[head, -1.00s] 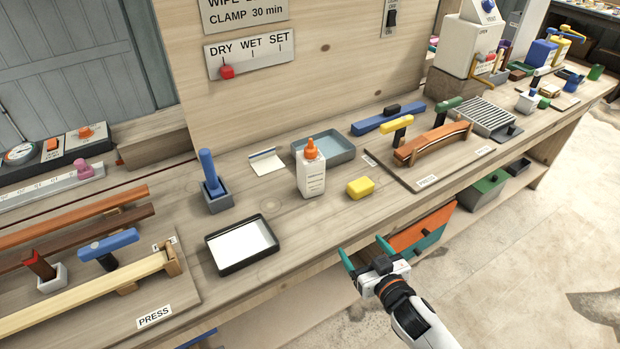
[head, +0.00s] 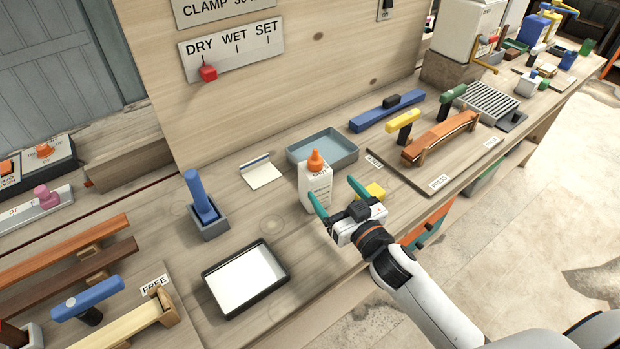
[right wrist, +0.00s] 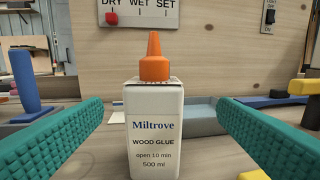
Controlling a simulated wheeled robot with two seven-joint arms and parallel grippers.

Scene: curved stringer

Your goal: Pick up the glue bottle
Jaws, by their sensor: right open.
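The glue bottle (head: 314,188) is white with an orange cone cap and stands upright on the bench. In the right wrist view the bottle (right wrist: 155,125) is centred and its label reads "Miltrove WOOD GLUE". My right gripper (head: 334,192) is open, with teal fingers pointing at the bottle from the front right. In the right wrist view the fingers are on either side of the bottle, with a gap on each side. How deep the bottle sits between the fingertips is hard to tell. My left gripper is not in view.
A yellow block (head: 373,191) sits just beyond my right gripper, partly hidden. A blue-grey tray (head: 345,156) is behind the bottle. A black-rimmed tray (head: 275,288) and a blue-handled tool in a grey holder (head: 209,227) are to the left. A clamped curved wood piece (head: 440,138) is at right.

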